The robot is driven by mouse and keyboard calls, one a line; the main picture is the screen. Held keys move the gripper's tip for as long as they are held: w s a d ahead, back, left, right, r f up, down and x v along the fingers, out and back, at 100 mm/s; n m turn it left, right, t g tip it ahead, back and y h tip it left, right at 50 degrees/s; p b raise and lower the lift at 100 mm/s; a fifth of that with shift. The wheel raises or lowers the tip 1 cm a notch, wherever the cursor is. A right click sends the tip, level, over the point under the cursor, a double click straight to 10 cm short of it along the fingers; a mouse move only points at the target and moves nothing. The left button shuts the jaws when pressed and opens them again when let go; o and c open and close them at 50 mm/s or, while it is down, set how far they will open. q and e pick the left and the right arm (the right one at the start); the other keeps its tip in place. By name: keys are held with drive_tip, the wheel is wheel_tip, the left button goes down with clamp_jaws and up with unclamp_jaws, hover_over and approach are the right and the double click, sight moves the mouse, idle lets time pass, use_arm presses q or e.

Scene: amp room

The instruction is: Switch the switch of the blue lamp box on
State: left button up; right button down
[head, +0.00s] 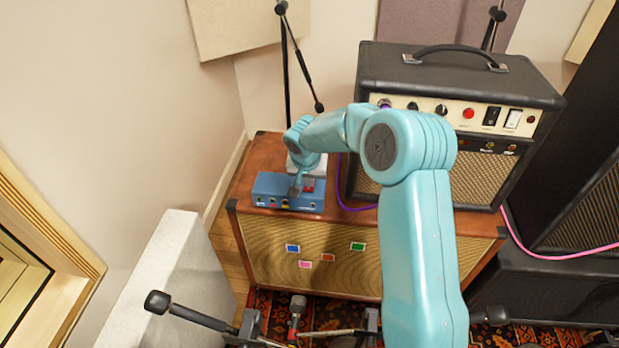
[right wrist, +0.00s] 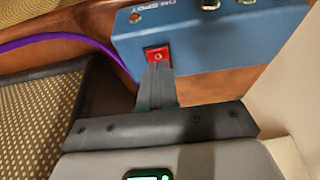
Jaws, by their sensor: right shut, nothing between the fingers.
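The blue lamp box (head: 268,187) sits on top of the brown speaker cabinet, near its left end. It also shows in the right wrist view (right wrist: 200,38), with a red rocker switch (right wrist: 157,53) near its edge. The switch carries a small pale mark; I cannot tell for sure which way it is tipped. My right gripper (head: 298,188) is at the box beside the switch. In the right wrist view its shut fingers (right wrist: 157,72) end right at the switch's lower edge, apparently touching it, and partly hide it. My left gripper is not in view.
The brown cabinet (head: 280,240) has several coloured labels on its front. A black amplifier (head: 440,75) stands on it to the right. A purple cable (head: 343,190) runs beside the box. A microphone stand (head: 286,70) rises behind. A pale block (head: 180,265) stands front left.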

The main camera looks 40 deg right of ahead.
drive_tip(key=shift+a, duration=0.1)
drive_tip(key=shift+r, duration=0.3)
wheel_tip(320, 180, up, 3)
drive_tip(key=shift+s+r+p, duration=0.15)
drive_tip(key=shift+p, duration=1)
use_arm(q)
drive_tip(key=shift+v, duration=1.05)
use_arm(e)
drive_tip(key=v, duration=1)
drive_tip(key=shift+a, duration=0.15)
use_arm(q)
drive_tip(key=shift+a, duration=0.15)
use_arm(e)
drive_tip(key=shift+r, duration=0.15)
